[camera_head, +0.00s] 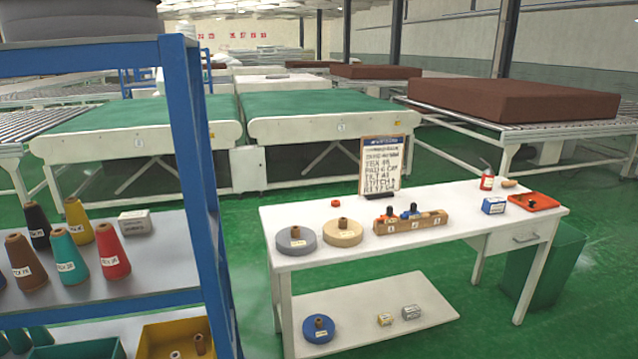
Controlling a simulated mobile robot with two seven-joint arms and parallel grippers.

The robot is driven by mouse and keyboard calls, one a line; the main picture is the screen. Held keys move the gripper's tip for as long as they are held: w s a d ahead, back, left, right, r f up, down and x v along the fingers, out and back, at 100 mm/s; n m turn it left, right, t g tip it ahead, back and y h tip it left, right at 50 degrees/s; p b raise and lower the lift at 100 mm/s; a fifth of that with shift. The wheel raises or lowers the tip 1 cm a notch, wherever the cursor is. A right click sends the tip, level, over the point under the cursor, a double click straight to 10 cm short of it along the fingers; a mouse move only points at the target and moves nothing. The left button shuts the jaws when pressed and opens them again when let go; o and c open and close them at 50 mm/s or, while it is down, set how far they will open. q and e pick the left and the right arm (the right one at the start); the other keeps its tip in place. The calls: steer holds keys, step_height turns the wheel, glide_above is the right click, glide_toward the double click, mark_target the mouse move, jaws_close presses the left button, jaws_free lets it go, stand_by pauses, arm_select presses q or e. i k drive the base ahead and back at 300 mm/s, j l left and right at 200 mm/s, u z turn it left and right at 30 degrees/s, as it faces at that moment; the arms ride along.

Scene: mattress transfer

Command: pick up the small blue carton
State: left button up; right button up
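The small blue carton (494,205) sits on the right part of the white table's top (455,222). It is a little box with blue faces and a white label. It stands between the wooden block with bottles (411,224) and the orange tray (533,202), apart from both. Neither of my grippers shows in the head view.
A blue-framed shelf (195,150) with thread cones stands at left. Green floor (470,325) is open in front.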

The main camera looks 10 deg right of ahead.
mark_target(494, 205)
steer(key=i+l, duration=0.35)
steer(key=l, duration=0.15)
steer(key=i+l, duration=0.3)
steer(key=l, duration=0.15)
steer(key=i+l, duration=0.15)
steer(key=l, duration=0.2)
steer(key=i+l+z, duration=0.1)
steer(key=l, duration=0.25)
steer(key=i+l, duration=0.2)
steer(key=l, duration=0.6)
steer(key=i+l+z, duration=0.1)
steer(key=l, duration=0.3)
steer(key=i+l, duration=0.15)
steer(key=l, duration=0.75)
steer(key=i+l+z, duration=0.1)
steer(key=l, duration=0.3)
steer(key=i, duration=0.05)
